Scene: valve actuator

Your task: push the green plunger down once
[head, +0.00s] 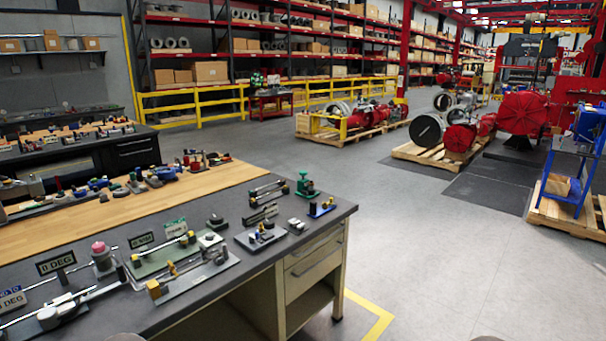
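A small green device with a knob-like top (304,184), which looks like the green plunger, stands upright near the far right corner of the grey workbench (335,208). It is small in this view, and I cannot tell how far its top is pressed. Nothing touches it from above. Neither of my grippers can be made out. Only small rounded grey edges show at the bottom of the picture, and I cannot tell what they are.
A blue fixture (321,208) and a dark plate with metal parts (261,236) stand near the green device. Open floor (440,250) lies right of the bench.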

